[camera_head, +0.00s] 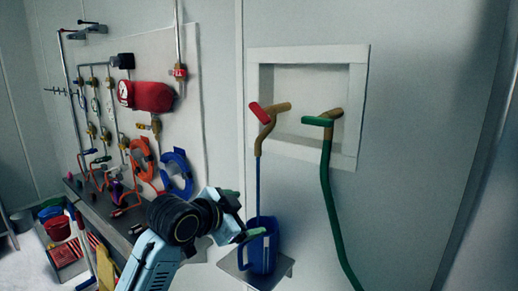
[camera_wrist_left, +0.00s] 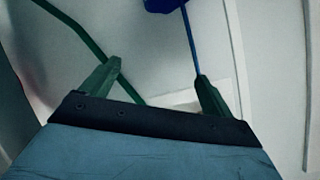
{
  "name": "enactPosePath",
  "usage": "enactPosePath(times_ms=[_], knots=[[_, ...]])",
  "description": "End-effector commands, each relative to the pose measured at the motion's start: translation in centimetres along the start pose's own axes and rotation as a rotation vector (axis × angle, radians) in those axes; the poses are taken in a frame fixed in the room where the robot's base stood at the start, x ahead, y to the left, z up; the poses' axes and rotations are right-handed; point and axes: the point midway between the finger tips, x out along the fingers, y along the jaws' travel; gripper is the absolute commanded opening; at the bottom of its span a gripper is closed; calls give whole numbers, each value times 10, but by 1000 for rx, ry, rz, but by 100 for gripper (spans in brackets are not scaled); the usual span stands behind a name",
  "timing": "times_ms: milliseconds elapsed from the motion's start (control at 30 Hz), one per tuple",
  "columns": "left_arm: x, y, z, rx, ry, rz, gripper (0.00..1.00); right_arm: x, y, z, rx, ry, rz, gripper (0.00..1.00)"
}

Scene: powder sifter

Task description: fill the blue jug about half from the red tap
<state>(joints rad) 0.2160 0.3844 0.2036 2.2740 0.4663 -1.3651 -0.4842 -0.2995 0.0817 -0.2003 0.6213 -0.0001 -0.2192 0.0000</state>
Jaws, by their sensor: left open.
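The blue jug (camera_head: 262,252) stands upright on a small shelf below the red tap. The red tap (camera_head: 262,115) has its red handle tilted on a brown body. A thin blue stream (camera_head: 257,180) runs straight down from its spout to the jug. My left gripper (camera_head: 242,214) is open and empty, in front of the jug's upper left side in the head view. In the left wrist view my left gripper's green fingers (camera_wrist_left: 158,75) are apart with nothing between them, and part of the jug (camera_wrist_left: 165,5) shows at the top edge. The level inside the jug is hidden.
A green-handled tap (camera_head: 324,120) with a green hose (camera_head: 330,205) is to the right. The small shelf (camera_head: 283,268) holds the jug. A wall panel (camera_head: 198,60) with pipes and coiled hoses is at left, above a bench (camera_head: 98,208) and buckets.

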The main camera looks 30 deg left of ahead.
Motion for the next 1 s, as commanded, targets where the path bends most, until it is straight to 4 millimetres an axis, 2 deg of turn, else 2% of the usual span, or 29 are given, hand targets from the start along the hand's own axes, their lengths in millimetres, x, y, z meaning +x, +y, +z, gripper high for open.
enactPosePath(times_ms=[33,100,300,400,500,667,1000], knots=[[-5,-24,-19,22,50,-35,87,1,0,0,0,0,0,36],[-14,-52,-43,54,117,-77,87,1,0,0,0,0,0,36],[-52,-122,-103,131,285,-195,87,1,0,0,1,-1,0,36],[-66,-141,-119,153,334,-232,87,1,0,0,1,-1,0,36],[-70,-150,-127,162,355,-245,87,0,0,0,1,-1,0,36],[-55,-154,-135,160,358,-244,87,-7,0,0,1,-2,0,36],[9,-169,-161,159,355,-243,87,-30,-1,-2,2,-2,-2,36]])
